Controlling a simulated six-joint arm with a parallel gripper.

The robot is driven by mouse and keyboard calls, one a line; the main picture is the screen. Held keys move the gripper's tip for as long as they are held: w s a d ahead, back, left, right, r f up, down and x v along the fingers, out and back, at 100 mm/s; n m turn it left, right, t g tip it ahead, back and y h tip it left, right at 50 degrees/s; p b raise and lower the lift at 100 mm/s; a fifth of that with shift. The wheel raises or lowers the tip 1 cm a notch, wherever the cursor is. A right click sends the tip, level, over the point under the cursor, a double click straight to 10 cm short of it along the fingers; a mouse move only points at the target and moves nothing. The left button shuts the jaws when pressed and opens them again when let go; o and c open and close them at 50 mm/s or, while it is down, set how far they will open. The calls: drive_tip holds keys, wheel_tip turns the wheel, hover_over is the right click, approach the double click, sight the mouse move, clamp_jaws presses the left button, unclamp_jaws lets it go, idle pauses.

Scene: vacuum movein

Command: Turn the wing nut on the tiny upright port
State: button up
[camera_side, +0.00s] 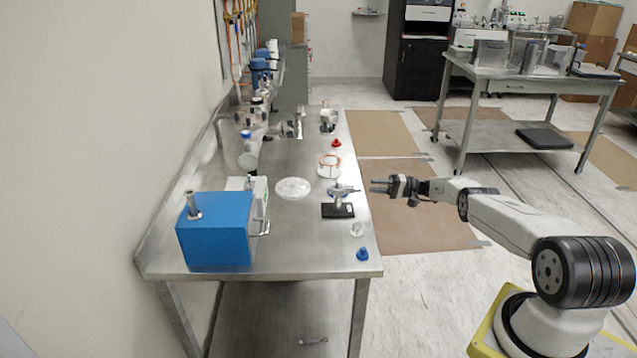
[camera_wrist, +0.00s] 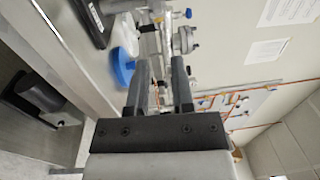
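The tiny upright port (camera_side: 341,201) stands on a black base plate (camera_side: 338,211) near the right edge of the steel bench. A clamp piece (camera_side: 344,190) sits at its top, but the wing nut is too small to make out clearly. My gripper (camera_side: 374,186) is right of the port, at about the height of its top, apart from it. Its two fingers are parallel with a gap between them. The wrist view shows the open gap (camera_wrist: 160,66) with nothing held. Metal fittings lie beyond the fingertips there.
A blue box (camera_side: 215,230) stands at the near left of the bench. A clear round dish (camera_side: 293,188) lies left of the port. A blue cap (camera_side: 362,254) lies near the front edge. An orange-rimmed ring (camera_side: 329,166) is behind the port. The bench edge (camera_side: 368,220) is close to my gripper.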

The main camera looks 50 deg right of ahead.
drive_tip(key=shift+s+d, duration=0.3)
drive_tip(key=shift+s, duration=0.05)
